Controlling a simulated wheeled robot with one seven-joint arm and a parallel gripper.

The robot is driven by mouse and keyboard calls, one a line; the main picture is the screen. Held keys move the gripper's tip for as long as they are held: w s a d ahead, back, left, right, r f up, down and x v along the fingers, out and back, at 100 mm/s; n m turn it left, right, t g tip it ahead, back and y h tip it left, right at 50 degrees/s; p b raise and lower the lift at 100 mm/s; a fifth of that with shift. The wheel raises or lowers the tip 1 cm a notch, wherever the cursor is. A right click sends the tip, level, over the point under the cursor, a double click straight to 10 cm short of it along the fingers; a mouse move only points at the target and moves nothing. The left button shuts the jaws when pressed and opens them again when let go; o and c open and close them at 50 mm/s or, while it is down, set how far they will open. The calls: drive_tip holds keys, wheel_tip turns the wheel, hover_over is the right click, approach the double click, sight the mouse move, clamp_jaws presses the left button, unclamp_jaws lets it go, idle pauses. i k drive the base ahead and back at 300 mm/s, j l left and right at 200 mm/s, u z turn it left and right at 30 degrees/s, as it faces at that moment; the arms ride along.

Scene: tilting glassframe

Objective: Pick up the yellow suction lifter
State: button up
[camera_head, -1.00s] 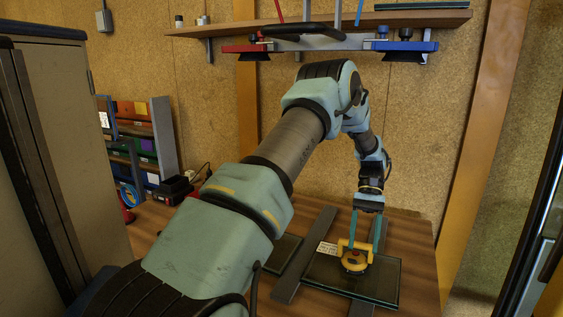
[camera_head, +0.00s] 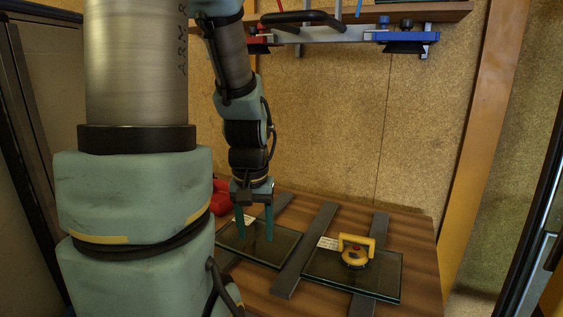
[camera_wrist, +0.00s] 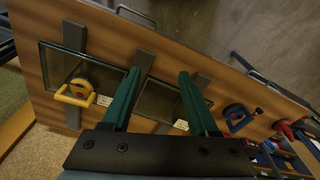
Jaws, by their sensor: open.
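The yellow suction lifter (camera_head: 356,252) stands on the right glass pane (camera_head: 378,279), its handle up. It also shows in the wrist view (camera_wrist: 77,91), at the left, outside my fingers. My gripper (camera_head: 254,238) is open, with its two teal fingers pointing down over the left glass pane (camera_head: 285,244). It is to the left of the lifter and apart from it. In the wrist view my gripper (camera_wrist: 156,76) has nothing between its fingers.
Grey flat bars (camera_head: 306,250) lie on the wooden table beside and under the panes. A blue clamp (camera_wrist: 237,117) and red items lie beyond the left pane. A wall shelf (camera_head: 430,14) with a blue-ended tool (camera_head: 405,38) is above the table.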

sight(364, 262)
drive_tip(key=k+l+u, duration=0.1)
drive_tip(key=u, duration=1.45)
drive_tip(key=k+l, duration=0.15)
drive_tip(key=k, duration=0.5)
drive_tip(key=k+l+u, duration=0.1)
drive_tip(key=k, duration=0.5)
